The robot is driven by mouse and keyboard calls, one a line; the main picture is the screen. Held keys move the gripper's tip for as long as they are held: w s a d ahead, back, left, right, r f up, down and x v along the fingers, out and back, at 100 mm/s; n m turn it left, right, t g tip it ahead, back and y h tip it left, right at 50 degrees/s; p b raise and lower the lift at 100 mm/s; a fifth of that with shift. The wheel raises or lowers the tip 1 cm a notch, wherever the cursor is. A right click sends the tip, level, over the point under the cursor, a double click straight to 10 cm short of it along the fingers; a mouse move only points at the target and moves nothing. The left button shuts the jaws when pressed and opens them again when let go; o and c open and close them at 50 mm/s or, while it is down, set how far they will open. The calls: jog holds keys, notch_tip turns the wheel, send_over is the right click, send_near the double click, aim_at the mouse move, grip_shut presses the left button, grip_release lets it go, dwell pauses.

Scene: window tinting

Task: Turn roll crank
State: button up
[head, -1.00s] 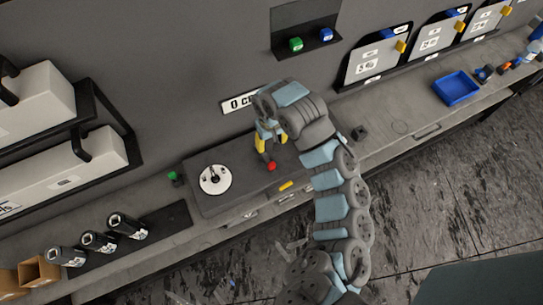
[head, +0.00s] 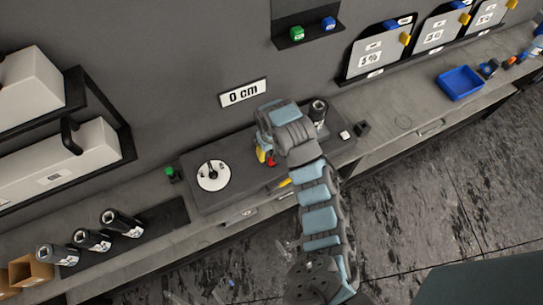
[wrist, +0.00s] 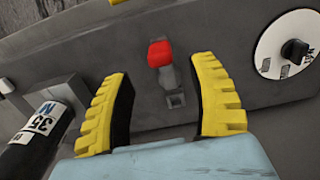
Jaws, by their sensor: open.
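A lever with a red knob (wrist: 160,53) rises from a slot in the dark machine (wrist: 130,105). It shows in the wrist view between and ahead of my two yellow fingers. My gripper (wrist: 166,108) is open and empty, with a finger on either side and no visible contact. In the head view my gripper (head: 263,150) is low over the machine, partly hiding the red knob (head: 272,163). A white disc with a black knob (wrist: 294,50) is at the wrist view's right; it also shows in the head view (head: 212,176). Which part is the crank is not clear.
A "0 cm" sign (head: 243,94) hangs on the wall above. Several rolls (head: 92,239) lie on the left of the bench; a blue tray (head: 460,83) is at right.

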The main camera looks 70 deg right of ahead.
aim_at(271, 159)
notch_tip(271, 159, down, 4)
jog(key=shift+b, duration=1.05)
jog(key=shift+f, duration=1.15)
grip_shut()
